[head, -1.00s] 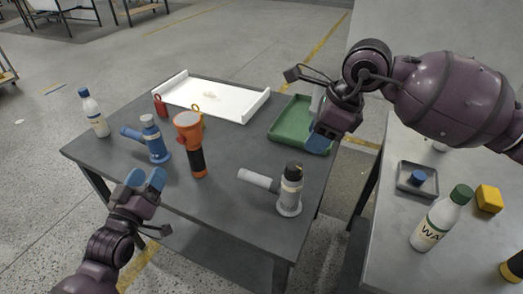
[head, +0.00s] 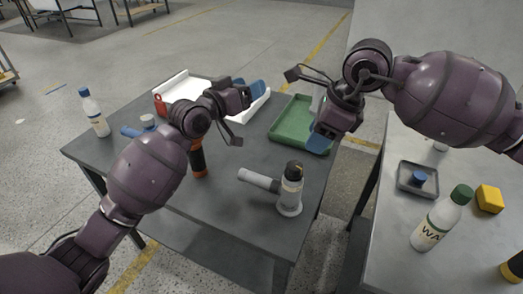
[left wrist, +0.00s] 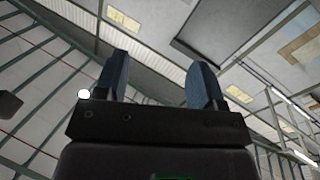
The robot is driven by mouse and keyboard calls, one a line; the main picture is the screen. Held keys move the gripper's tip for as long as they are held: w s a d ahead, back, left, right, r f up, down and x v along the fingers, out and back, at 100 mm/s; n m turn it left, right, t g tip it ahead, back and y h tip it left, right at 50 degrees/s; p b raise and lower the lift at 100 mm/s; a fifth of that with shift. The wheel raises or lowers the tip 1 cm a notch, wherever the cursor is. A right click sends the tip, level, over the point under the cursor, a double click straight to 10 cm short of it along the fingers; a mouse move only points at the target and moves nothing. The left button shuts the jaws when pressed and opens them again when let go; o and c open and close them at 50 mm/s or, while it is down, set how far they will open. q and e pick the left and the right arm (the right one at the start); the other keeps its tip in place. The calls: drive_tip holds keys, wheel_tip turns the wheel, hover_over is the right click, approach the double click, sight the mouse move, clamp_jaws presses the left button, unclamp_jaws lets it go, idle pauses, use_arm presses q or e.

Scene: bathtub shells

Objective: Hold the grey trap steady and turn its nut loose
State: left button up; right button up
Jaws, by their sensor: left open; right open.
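The grey trap (head: 291,192) stands upright near the right front of the dark table, with its side pipe (head: 259,180) pointing left. A black nut (head: 294,169) sits at its top. My left gripper (head: 256,88) is over the back of the table, in front of the white tray, away from the trap. In the left wrist view its blue fingers (left wrist: 160,82) are apart with nothing between them, and the ceiling shows behind. My right gripper (head: 320,140) is open by the green tray, behind and right of the trap, not touching it.
A white tray (head: 176,87) and a green tray (head: 288,123) lie at the back. My left arm partly hides a blue trap (head: 131,131) and an orange-black flashlight (head: 198,160). A white bottle (head: 95,112) stands at the left. Bottles and a yellow block (head: 489,198) are on the right table.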

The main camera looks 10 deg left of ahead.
use_arm(q)
drive_tip(key=d+f+m+g, duration=0.4)
drive_tip(key=d+m+g, duration=0.15)
drive_tip(key=d, duration=0.25)
drive_tip(key=m+g+y, duration=1.2)
hover_over(271, 183)
drive_tip(key=w+a, duration=0.3)
wheel_tip(271, 183, down, 10)
drive_tip(key=r, duration=0.1)
drive_tip(key=shift+t+h, duration=0.3)
drive_tip(key=shift+t, duration=0.05)
drive_tip(key=f, duration=0.3)
drive_tip(key=s+f, duration=0.1)
drive_tip(key=f, duration=0.6)
drive_tip(key=shift+s+a+f, duration=0.25)
drive_tip(key=shift+s, duration=0.05)
